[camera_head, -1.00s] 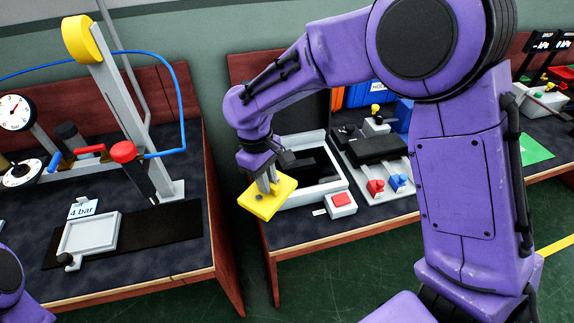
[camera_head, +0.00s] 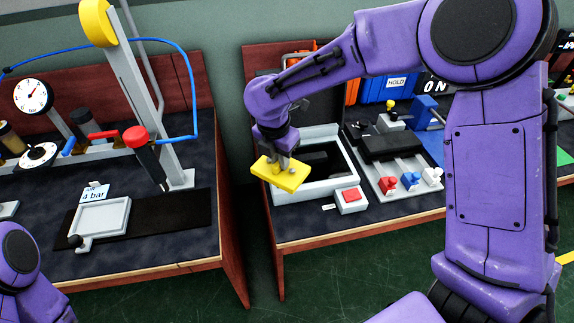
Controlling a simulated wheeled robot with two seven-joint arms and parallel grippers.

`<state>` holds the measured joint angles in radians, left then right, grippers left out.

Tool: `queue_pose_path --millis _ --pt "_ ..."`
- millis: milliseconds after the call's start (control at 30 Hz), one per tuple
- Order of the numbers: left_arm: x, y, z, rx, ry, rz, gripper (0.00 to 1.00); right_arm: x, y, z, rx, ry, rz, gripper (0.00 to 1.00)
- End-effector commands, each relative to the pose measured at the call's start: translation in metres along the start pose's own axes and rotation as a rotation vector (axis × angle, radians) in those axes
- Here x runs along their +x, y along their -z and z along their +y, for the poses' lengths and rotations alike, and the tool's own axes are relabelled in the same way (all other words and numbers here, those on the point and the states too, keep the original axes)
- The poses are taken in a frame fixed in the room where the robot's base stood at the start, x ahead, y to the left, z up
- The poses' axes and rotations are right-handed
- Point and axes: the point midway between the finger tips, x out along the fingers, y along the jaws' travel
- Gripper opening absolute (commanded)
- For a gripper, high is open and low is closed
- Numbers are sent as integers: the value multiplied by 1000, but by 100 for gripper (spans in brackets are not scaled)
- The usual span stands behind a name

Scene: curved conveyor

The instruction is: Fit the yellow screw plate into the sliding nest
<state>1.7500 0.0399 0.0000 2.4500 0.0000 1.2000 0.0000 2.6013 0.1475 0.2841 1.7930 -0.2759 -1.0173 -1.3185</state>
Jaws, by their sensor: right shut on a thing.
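The yellow screw plate (camera_head: 279,175) is held by my right gripper (camera_head: 280,163), which is shut on it from above. The plate is roughly level and hangs in front of the left front corner of a white-framed box on the right bench. The sliding nest (camera_head: 103,217) is a shallow light-grey tray with a raised rim and a dark knob at its front left. It sits empty on a black track on the left bench, well to the left of the plate. Of my left arm only a purple part shows at the lower left; its gripper is out of view.
A press post (camera_head: 140,110) with a red-capped tool stands behind the nest. A gap separates the left bench (camera_head: 150,270) from the right bench (camera_head: 340,230). A red button box (camera_head: 352,199) and coloured knobs stand on the right bench.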

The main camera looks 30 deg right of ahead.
Motion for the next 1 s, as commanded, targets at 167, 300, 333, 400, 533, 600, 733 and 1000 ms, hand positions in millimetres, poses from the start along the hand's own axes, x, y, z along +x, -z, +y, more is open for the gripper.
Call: queue_pose_path --millis 167,300,333,400,533,600,733,1000 --pt "-2 1 0 0 0 0 43 34 -19 7 0 1 1 0" --pt "-3 1 0 0 0 0 43 46 -26 9 0 1 0 0" --pt "-3 1 0 0 0 0 43 49 -28 9 1 1 0 0" --pt "-3 1 0 0 0 0 43 63 -24 8 0 3 0 0" --pt "-3 1 0 0 0 0 43 78 -22 9 -1 0 -1 0" --pt "-3 1 0 0 0 0 43 77 -22 9 -1 -1 -1 0" --pt "-3 1 0 0 0 0 43 77 -22 9 0 -1 -1 0" --pt "-3 1 0 0 0 0 43 80 -21 8 0 0 0 42"
